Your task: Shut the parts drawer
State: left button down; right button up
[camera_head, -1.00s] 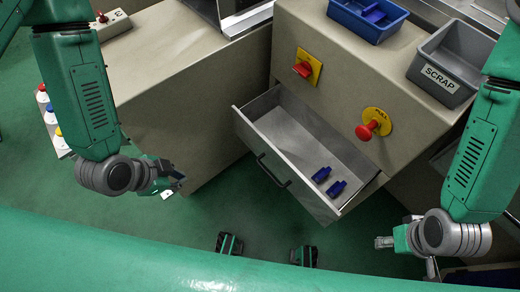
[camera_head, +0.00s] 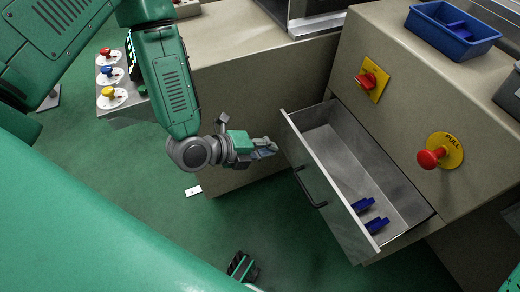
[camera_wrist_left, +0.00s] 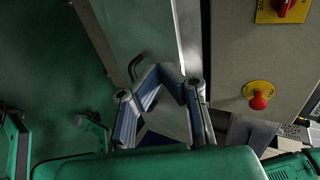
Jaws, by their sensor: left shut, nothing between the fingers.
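The parts drawer (camera_head: 322,185) stands pulled out from the beige cabinet (camera_head: 390,110), with two blue parts (camera_head: 370,215) lying inside near its right end. Its dark bar handle (camera_head: 308,188) is on the front panel; the handle also shows in the left wrist view (camera_wrist_left: 135,67). My left gripper (camera_head: 270,150) is shut and empty, just left of the drawer's front panel near its far-left corner. I see no clear contact with the panel. In the left wrist view the fingers (camera_wrist_left: 165,85) overlap the drawer front.
A red switch on a yellow plate (camera_head: 371,82) and a red pull knob (camera_head: 432,158) are on the cabinet face. A blue bin (camera_head: 450,28) and part of a grey bin (camera_head: 509,95) sit on top. Green floor (camera_head: 290,240) is open before the drawer.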

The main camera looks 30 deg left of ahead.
aim_at(302, 143)
pick_arm(q)
jog(key=x, duration=0.3)
jog(key=r+b+x, duration=0.1)
jog(key=x, duration=0.2)
jog(key=shift+w+d+f, duration=0.1)
jog(key=shift+w+d, duration=0.15)
jog(key=shift+w, duration=0.1)
jog(key=shift+w+d+b, duration=0.4)
jog(key=shift+w+d, duration=0.05)
jog(key=shift+w, duration=0.15)
jog(key=shift+w+d, duration=0.3)
jog(key=w+d+b, duration=0.2)
jog(key=w+d, duration=0.8)
jog(key=w, duration=0.3)
jog(key=shift+w+d+b, duration=0.15)
jog(key=shift+d+b, duration=0.05)
jog(key=shift+b, duration=0.1)
